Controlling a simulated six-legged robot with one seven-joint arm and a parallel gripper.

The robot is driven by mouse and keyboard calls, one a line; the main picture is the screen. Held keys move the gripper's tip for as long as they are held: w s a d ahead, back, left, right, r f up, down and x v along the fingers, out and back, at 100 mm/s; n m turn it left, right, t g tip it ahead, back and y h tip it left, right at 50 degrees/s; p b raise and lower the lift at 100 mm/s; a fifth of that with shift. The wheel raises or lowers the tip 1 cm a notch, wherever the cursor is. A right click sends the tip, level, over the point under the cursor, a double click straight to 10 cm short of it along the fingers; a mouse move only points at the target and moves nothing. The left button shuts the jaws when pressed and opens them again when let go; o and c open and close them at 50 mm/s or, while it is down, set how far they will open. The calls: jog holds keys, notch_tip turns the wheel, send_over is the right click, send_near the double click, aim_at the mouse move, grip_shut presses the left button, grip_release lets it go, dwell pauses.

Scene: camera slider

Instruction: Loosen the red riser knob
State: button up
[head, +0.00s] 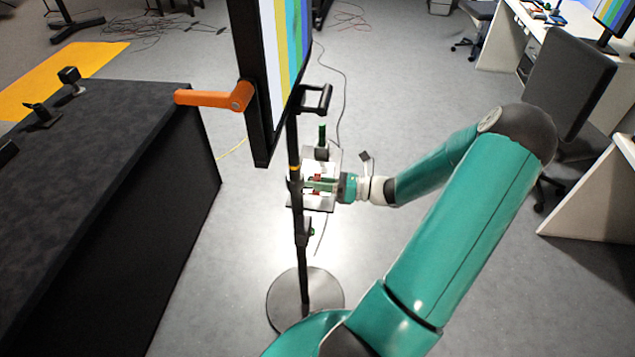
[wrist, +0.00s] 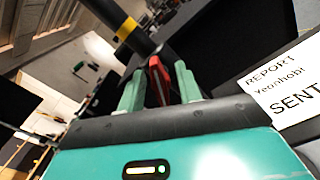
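The red riser knob (wrist: 158,78) shows in the wrist view beside the dark pole (wrist: 118,22) with its yellow band. My gripper (wrist: 160,84) has its two pale green fingers spread, one on each side of the knob. A gap shows between the left finger and the knob; the right finger is close to it, and I cannot tell whether they touch. In the head view my gripper (head: 318,186) is at the thin black stand pole (head: 296,195), below the screen. Only small bits of red show there, as the fingers hide most of the knob.
A large screen (head: 262,80) with colour bars and an orange handle (head: 215,98) stands above my gripper. The stand's round base (head: 285,300) is on the floor. A black-topped counter (head: 95,150) is at left. A white sheet reading "SENT" (wrist: 285,90) is right of the fingers.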

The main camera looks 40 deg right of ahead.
grip_shut()
jog(key=shift+n, duration=0.3)
jog(key=n, duration=1)
jog(key=shift+a+n, duration=0.1)
jog(key=shift+n, duration=0.2)
jog(key=n, duration=1.2)
jog(key=shift+s+f+n, duration=0.1)
jog(key=shift+n, duration=0.2)
